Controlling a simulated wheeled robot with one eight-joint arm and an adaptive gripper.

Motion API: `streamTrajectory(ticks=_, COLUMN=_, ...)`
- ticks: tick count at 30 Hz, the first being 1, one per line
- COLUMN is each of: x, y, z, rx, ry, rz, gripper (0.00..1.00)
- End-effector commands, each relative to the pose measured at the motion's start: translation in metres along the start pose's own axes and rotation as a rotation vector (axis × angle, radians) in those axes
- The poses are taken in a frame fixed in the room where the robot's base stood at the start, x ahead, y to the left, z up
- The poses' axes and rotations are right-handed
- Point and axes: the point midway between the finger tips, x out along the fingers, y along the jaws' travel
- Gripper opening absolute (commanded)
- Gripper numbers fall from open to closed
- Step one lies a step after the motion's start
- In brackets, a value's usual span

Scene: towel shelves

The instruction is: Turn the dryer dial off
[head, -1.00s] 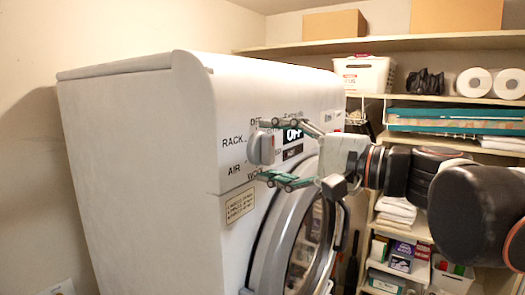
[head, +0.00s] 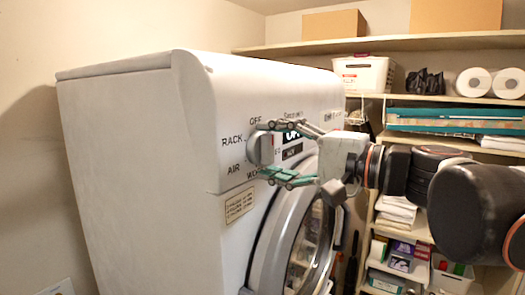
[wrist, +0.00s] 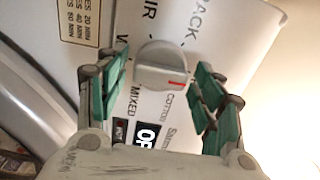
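The dryer (head: 140,150) is a large white machine at the left with a round door. Its grey dial (head: 262,149) sits on the front panel among labels including OFF, RACK and AIR. In the wrist view the dial (wrist: 160,66) shows a red mark on its lower right, facing the side of the "COTTON" label. My gripper (head: 266,151) is open, with one green-padded finger above the dial and one below. In the wrist view the fingers stand either side of the dial with gaps. The OFF label is not readable in the wrist view.
The round door (head: 300,240) lies just below my gripper. Shelves at the right hold a white basket (head: 364,75), paper rolls (head: 474,82), folded towels (head: 455,116) and boxes. A label plate (head: 239,205) is on the front panel.

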Motion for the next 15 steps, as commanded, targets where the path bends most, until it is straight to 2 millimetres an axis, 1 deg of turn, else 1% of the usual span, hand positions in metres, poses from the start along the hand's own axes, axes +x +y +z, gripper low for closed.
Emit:
streamTrajectory(ticks=10, x=-0.001, y=0.000, z=0.000, rx=0.001, ry=0.001, rz=0.000, gripper=0.67)
streamTrajectory(ticks=13, x=-0.007, y=0.000, z=-0.001, rx=0.001, ry=0.001, rz=0.000, gripper=0.67)
streamTrajectory(ticks=15, x=-0.014, y=0.000, z=-0.001, rx=0.001, ry=0.004, rz=0.000, gripper=0.67)
